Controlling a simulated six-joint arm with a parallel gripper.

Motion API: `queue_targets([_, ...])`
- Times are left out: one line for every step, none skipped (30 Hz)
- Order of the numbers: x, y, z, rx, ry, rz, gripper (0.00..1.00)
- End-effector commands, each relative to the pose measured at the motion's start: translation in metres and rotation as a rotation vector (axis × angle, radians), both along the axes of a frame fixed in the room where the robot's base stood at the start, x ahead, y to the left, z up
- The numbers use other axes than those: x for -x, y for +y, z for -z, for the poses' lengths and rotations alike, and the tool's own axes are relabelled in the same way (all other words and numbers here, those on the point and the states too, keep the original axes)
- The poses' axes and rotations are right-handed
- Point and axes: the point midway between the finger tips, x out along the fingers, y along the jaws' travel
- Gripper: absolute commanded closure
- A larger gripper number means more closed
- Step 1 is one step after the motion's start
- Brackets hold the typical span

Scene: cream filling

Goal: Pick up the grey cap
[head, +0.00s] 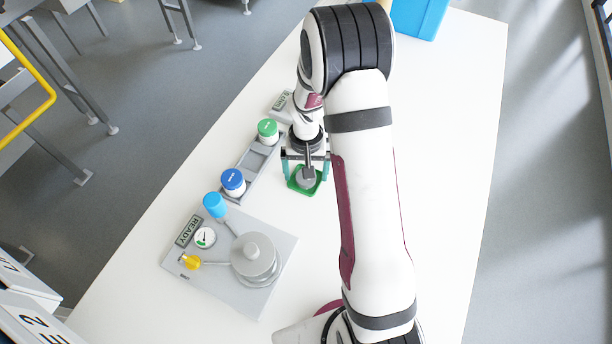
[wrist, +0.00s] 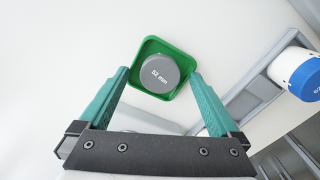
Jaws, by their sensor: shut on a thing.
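The grey cap (wrist: 160,74), marked "52 mm", sits in a small green square tray (wrist: 184,92) in the wrist view. In the head view the cap (head: 305,178) shows within the green tray (head: 302,191) on the white table. My gripper (wrist: 159,74) points down at the tray, its two teal fingers on either side of the cap. In the head view my gripper (head: 306,172) is low over the tray.
A grey rack (head: 243,180) left of the tray holds a blue-lidded jar (head: 233,183) and a green-lidded jar (head: 268,131). A grey station (head: 222,275) with a gauge and round platform stands at lower left. A blue bin (head: 420,15) is at the back. The table's right side is clear.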

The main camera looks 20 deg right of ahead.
Motion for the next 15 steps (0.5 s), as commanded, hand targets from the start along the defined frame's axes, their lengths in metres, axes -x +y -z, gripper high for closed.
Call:
queue_targets([0.0011,0.0002,0.0046,0.001,0.004,-0.007,0.63])
queue_targets([0.0012,0.0003,0.0046,0.001,0.004,-0.007,0.68])
queue_targets([0.0012,0.0003,0.0046,0.001,0.004,-0.007,0.76])
queue_targets([0.0012,0.0003,0.0046,0.001,0.004,-0.007,0.81])
queue_targets([0.0012,0.0003,0.0046,0.001,0.004,-0.007,0.86])
queue_targets([0.0013,0.0003,0.0047,0.001,0.004,-0.008,0.94])
queue_targets([0.0013,0.0003,0.0046,0.001,0.004,-0.008,0.99])
queue_targets([0.0013,0.0003,0.0047,0.001,0.004,-0.008,1.0])
queue_targets([0.0015,0.0004,0.0048,0.0,0.004,-0.008,1.0])
queue_targets([0.0018,0.0006,0.0048,0.0,0.004,-0.008,1.0])
queue_targets([0.0021,0.0007,0.0049,0.0,0.005,-0.007,1.0])
queue_targets([0.0024,0.001,0.005,0.0,0.006,-0.006,1.0])
queue_targets([0.0026,0.0012,0.0051,-0.001,0.007,-0.006,1.0])
queue_targets([0.0029,0.0013,0.0051,-0.001,0.008,-0.006,1.0])
queue_targets([0.0033,0.0015,0.0052,-0.001,0.009,-0.005,1.0])
